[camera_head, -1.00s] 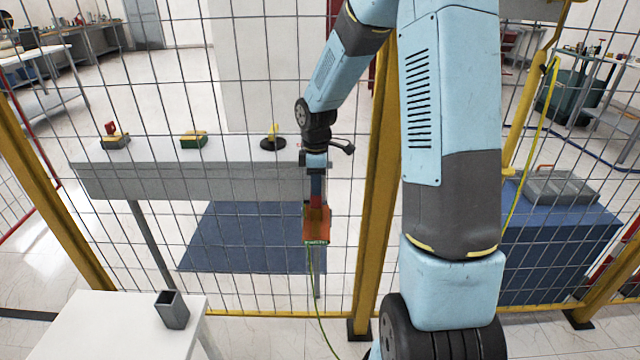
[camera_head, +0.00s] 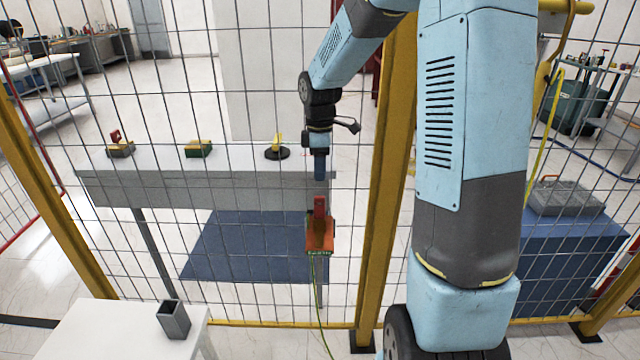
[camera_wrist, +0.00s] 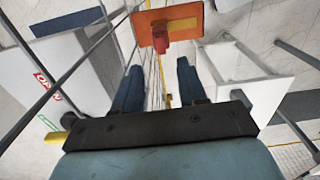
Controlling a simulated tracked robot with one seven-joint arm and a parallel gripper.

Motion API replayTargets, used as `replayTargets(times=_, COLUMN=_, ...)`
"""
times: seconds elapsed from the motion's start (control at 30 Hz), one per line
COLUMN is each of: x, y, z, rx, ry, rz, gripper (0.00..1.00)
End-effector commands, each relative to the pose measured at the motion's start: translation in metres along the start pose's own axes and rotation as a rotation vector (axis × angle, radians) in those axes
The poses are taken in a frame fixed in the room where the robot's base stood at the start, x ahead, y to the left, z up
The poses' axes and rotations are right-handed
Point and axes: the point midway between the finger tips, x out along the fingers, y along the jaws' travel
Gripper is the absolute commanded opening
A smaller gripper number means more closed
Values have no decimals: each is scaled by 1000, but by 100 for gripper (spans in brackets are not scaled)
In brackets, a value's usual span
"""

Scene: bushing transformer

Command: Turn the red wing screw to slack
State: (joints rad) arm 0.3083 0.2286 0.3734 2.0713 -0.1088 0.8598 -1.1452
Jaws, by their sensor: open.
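The red wing screw (camera_head: 320,206) stands up from the top of an orange block (camera_head: 319,236) at the mesh fence, below my gripper (camera_head: 319,178). In the wrist view the red screw (camera_wrist: 160,41) sticks out of the orange plate (camera_wrist: 185,22), which has a yellow stripe. My gripper's two blue fingers (camera_wrist: 158,67) are apart with nothing between them. The screw lies ahead of the fingertips, with a gap between. How far the screw is turned I cannot tell.
A yellow-green cable (camera_head: 317,290) hangs from the block. The wire fence and its yellow post (camera_head: 385,200) stand close by. Behind it, a grey table (camera_head: 200,186) carries several small devices. A white table (camera_head: 120,335) with an open grey box (camera_head: 173,320) stands front left.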

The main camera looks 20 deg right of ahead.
Motion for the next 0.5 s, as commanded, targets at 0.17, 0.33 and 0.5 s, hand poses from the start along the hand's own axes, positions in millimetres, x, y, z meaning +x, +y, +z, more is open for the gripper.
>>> replayTargets(times=0.17, x=-31, y=0, z=0, rx=1, ry=0, rz=2, gripper=42)
replayTargets(times=0.33, x=-48, y=0, z=0, rx=1, ry=0, rz=1, gripper=42)
replayTargets(times=0.5, x=-53, y=-1, z=0, rx=0, ry=-1, rz=-1, gripper=42)
